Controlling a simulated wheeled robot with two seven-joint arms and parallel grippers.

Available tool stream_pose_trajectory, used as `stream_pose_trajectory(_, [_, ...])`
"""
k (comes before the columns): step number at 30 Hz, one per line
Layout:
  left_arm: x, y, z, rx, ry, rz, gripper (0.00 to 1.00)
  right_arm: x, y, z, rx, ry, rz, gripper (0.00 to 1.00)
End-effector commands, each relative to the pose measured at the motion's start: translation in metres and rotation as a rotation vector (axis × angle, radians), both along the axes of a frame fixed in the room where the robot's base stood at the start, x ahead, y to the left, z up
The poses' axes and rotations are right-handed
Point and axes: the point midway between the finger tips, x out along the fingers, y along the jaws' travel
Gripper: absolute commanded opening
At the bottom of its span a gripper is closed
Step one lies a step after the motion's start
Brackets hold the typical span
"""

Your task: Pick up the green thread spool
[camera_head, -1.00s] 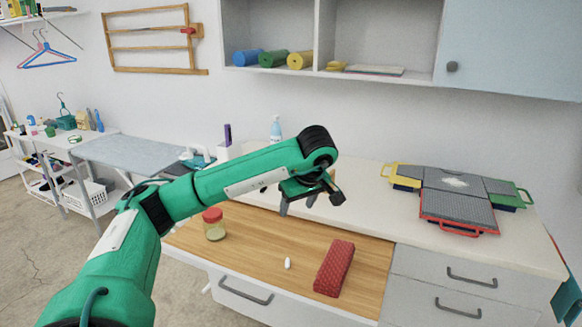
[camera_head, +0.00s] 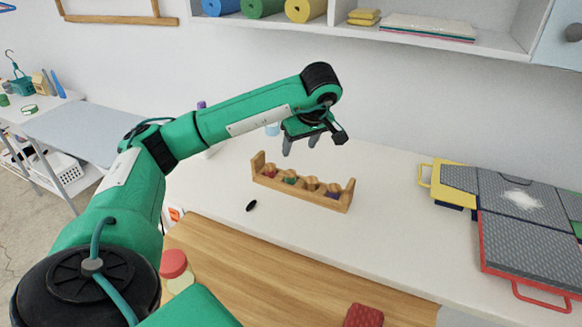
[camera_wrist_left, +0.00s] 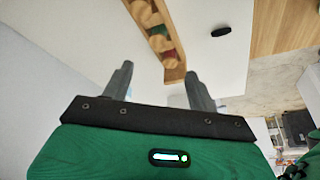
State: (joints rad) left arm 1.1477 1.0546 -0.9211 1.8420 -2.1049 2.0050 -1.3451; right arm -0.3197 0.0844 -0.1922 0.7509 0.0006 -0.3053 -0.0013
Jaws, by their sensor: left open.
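The green thread spool (camera_head: 290,180) sits in a wooden rack (camera_head: 322,199) on the white counter, between a red spool (camera_head: 270,173) at the left and an empty-looking slot. In the left wrist view the green spool (camera_wrist_left: 159,32) shows in the rack (camera_wrist_left: 175,72), beyond and between the fingertips. My left gripper (camera_head: 299,145) is open and empty, above and behind the rack, apart from it. It also shows in the left wrist view (camera_wrist_left: 159,78). My right gripper is not seen.
A small black oval object (camera_head: 251,206) lies left of the rack. A red-lidded jar (camera_head: 174,270) and a red patterned case (camera_head: 363,316) are on the wooden surface in front. Grey panels with coloured handles (camera_head: 520,210) lie at the right. A shelf (camera_head: 480,40) hangs above.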

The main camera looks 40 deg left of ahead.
Motion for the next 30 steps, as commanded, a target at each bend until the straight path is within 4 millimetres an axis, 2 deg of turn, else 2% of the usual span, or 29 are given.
stream_pose_trajectory(12, [0.008, 0.026, -0.065, -0.001, 0.004, 0.002, 0.59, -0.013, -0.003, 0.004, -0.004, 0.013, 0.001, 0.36])
stream_pose_trajectory(22, [0.014, 0.037, -0.090, 0.001, 0.005, 0.002, 0.59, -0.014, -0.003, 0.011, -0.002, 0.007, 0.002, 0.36])
stream_pose_trajectory(25, [0.019, 0.043, -0.104, 0.000, 0.006, 0.003, 0.59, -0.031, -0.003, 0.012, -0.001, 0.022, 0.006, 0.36])
stream_pose_trajectory(30, [0.021, 0.050, -0.122, 0.001, 0.003, 0.000, 0.59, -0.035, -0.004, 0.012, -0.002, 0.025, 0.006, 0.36])
